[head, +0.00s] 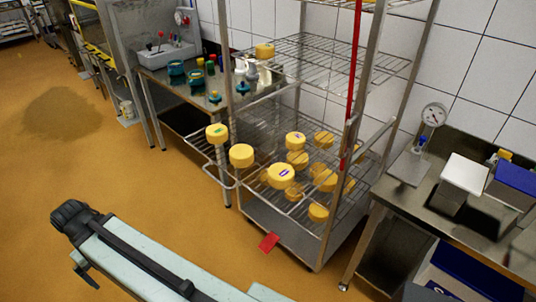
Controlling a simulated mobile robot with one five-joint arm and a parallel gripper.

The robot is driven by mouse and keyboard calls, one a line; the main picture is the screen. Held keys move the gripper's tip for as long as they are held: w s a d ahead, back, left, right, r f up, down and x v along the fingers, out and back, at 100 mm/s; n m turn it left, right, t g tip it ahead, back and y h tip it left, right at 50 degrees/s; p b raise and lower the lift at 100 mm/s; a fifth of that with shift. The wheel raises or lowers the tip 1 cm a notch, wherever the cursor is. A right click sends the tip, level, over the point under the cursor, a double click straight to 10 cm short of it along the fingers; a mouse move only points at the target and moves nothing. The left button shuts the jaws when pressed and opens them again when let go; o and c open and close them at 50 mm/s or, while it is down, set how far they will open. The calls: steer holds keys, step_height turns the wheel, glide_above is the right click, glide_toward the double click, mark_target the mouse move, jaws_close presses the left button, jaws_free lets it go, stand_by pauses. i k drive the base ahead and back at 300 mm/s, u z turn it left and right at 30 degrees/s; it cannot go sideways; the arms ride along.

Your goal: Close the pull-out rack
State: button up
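The pull-out rack (222,178) is a wire shelf low in a tall metal frame in the head view. Its front end, with a looped bar, sticks out past the frame's front left side, so it stands at least partly open. Round yellow cheeses stand on it, among them one near its outer left corner (217,134) and one beside it (241,155). My pale arm crosses the lower left, with a dark joint at its far end, apart from the rack. I cannot make out gripper fingers.
The metal frame (328,215) has upper wire shelves and a red upright strip (353,90). A red card (269,243) shows at its foot. A steel table with jars (150,72) stands left, a bench with a dial scale (433,117) right. Orange floor (120,170) at left is free.

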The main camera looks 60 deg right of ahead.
mark_target(239, 183)
steer(key=z, duration=1.25)
steer(key=k, duration=0.5)
steer(key=u, duration=1.1)
steer(key=i, duration=0.6)
steer(key=u, duration=0.7)
